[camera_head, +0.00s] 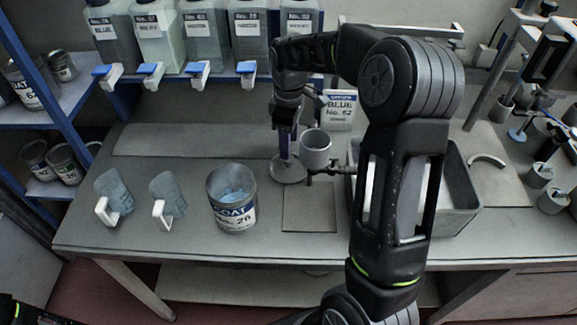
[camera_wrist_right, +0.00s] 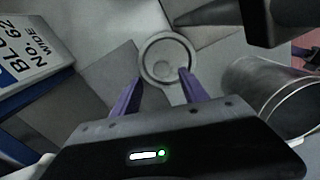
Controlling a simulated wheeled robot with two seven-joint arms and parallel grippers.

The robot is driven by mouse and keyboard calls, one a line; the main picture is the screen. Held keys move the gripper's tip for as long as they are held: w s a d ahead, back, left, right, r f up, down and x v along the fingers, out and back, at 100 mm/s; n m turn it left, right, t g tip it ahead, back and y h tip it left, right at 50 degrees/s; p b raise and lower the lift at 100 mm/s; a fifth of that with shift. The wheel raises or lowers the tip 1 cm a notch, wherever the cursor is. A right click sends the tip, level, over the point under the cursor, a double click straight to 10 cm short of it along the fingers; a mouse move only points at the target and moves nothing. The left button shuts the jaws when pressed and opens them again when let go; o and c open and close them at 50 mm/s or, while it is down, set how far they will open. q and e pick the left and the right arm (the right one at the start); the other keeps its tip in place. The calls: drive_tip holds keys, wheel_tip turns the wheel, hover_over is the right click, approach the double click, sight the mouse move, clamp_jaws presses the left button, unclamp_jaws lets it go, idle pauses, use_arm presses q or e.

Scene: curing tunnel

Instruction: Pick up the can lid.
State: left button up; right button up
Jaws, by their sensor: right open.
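The can lid (camera_head: 289,174) is a round grey disc with a raised rim, lying flat on the bench. It also shows in the right wrist view (camera_wrist_right: 167,59), just beyond the fingertips. My right gripper (camera_head: 285,156) points down over the lid with its purple fingers. In the right wrist view the gripper (camera_wrist_right: 160,76) is open and empty. Its two fingertips overlap the lid's near edge from left and right; I cannot tell whether they touch it. My left gripper is not in view.
A labelled open can (camera_head: 235,215) stands front-left of the lid. Two scoop-like cups sit left.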

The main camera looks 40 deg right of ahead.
sight(288, 166)
drive_tip(key=f, duration=0.2)
drive_tip(key=f+p, duration=0.1)
drive_tip(key=f, duration=0.1)
drive_tip(key=shift+s+a+f, duration=0.1)
drive_tip(key=shift+s+f, duration=0.1)
drive_tip(key=shift+f, duration=0.2)
drive_tip(key=shift+c, duration=0.2)
clamp_jaws()
idle(0.4)
